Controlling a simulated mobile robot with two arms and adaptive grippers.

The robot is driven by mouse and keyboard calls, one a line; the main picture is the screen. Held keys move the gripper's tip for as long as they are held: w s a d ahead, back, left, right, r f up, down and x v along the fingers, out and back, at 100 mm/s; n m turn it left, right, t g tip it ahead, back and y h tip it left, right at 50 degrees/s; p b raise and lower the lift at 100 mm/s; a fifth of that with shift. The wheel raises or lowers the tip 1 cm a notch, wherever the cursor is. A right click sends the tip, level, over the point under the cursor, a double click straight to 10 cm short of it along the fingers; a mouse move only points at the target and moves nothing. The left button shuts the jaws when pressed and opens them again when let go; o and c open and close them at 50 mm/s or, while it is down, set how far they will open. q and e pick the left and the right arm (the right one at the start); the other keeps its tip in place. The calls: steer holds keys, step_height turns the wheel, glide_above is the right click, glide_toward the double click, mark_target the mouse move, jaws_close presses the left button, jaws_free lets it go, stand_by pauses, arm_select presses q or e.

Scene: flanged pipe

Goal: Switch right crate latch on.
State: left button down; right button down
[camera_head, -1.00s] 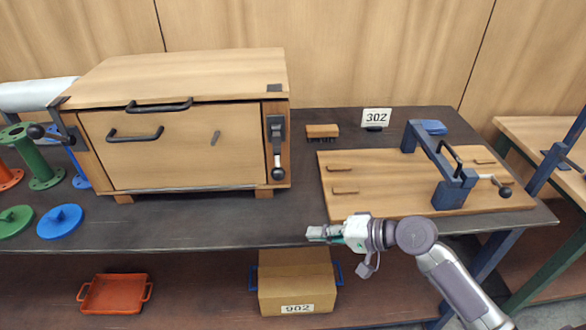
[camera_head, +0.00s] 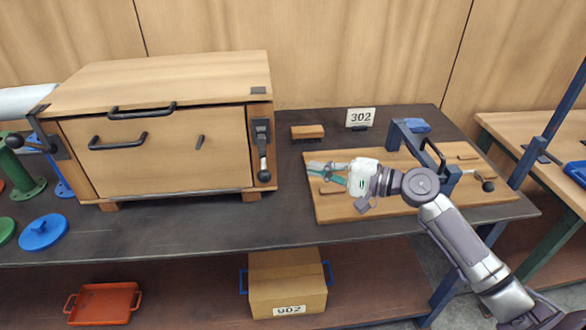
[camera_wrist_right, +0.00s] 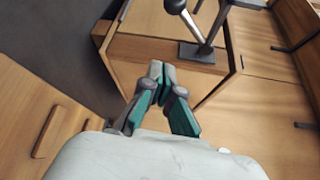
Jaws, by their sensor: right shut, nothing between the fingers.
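The wooden crate (camera_head: 165,140) stands on the dark bench at the left. Its right latch (camera_head: 262,148) is on the right front post, with the lever hanging down and a black ball knob (camera_head: 264,176) at its lower end. The latch lever (camera_wrist_right: 190,28) and its dark plate also show at the top of the right wrist view. My right gripper (camera_head: 312,169) is shut and empty. It points left, to the right of the knob and apart from it. It shows shut in the wrist view too (camera_wrist_right: 161,72). My left gripper is not in view.
A wooden board with a blue clamp frame (camera_head: 405,140) lies under and right of my right arm. Blue and green flanges (camera_head: 43,232) lie at the left. The bench front is clear.

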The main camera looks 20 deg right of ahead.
mark_target(263, 156)
steer(key=w+a+p, duration=0.3)
steer(key=a+p, duration=0.1)
steer(key=a, duration=0.4)
steer(key=shift+w+a+p, duration=0.15)
steer(key=shift+a+p, duration=0.1)
steer(key=shift+p, duration=0.15)
steer(key=shift+f, duration=0.1)
